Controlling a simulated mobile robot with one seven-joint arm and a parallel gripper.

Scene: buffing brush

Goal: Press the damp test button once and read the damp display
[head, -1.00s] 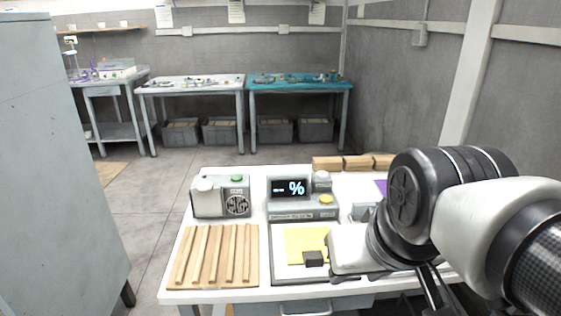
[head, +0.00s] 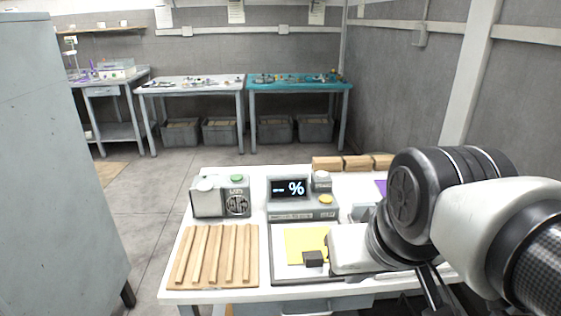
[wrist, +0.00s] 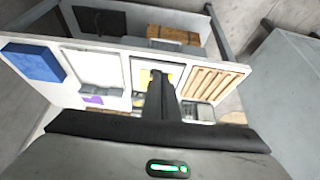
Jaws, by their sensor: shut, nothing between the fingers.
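In the wrist view, the dark fingers (wrist: 161,78) are together in front of the yellow sheet and hide part of the bench.
Left of the meter stands another grey device (head: 207,202) with a green button (head: 237,178) and a round grille. A slatted wooden board (head: 217,255) lies at front left. Wooden blocks (head: 327,163) line the back edge. A blue block (wrist: 32,62) shows in the wrist view.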

